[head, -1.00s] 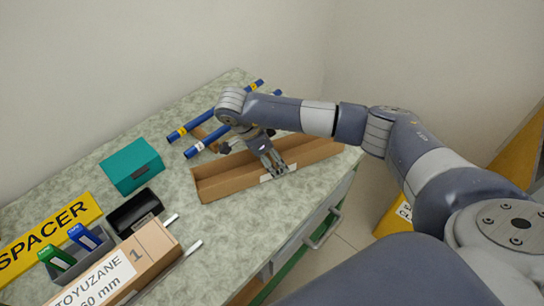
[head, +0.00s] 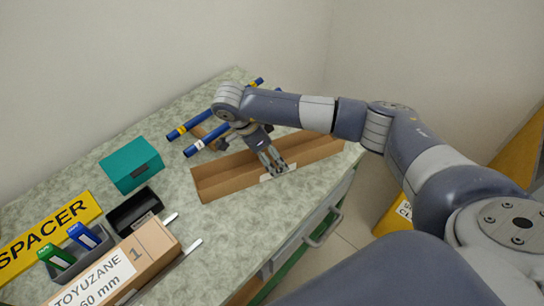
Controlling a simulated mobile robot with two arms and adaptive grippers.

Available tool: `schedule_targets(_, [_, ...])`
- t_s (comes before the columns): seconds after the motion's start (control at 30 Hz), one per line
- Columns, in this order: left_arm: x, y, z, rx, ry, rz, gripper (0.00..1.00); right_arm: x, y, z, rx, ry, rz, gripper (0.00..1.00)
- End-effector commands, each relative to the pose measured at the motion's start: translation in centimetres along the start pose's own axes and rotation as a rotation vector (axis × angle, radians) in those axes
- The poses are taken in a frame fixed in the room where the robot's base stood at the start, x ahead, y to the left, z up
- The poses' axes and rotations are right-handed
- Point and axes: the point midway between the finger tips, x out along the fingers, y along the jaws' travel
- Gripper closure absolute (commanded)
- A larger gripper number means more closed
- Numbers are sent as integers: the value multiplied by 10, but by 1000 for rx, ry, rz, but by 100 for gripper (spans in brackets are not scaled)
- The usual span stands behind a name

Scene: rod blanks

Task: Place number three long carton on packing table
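A long, open brown carton (head: 215,186) lies on the green-grey speckled table (head: 225,225) along its front edge. A small white label sits on its near wall, too small and covered to read a number. My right gripper (head: 275,172) points down at the middle of the carton, its fingers at the near wall by the label. Whether the fingers are closed on the wall or only beside it is not clear. My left gripper is not in view.
Blue rods (head: 185,129) lie on a brown support behind the carton. A teal box (head: 132,165), a black tray (head: 134,212), a bin with green and blue items (head: 82,256), a yellow SPACER sign (head: 45,239) and a carton marked 1 (head: 150,255) fill the left.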

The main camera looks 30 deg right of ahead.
Motion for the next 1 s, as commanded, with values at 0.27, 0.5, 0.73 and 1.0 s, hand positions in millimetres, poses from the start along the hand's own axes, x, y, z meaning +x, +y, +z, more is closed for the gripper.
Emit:
schedule_targets(0.27, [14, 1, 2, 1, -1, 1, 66, -63, -1, 2, -3, -2, -8, 14])
schedule_targets(0.5, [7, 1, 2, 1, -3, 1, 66, -96, -1, 0, -2, 1, -4, 14])
schedule_targets(0.73, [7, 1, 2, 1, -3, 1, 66, -107, 0, 0, -1, 0, -1, 14])
schedule_targets(1.0, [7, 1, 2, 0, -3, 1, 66, -107, 0, 1, -1, 0, 0, 14])
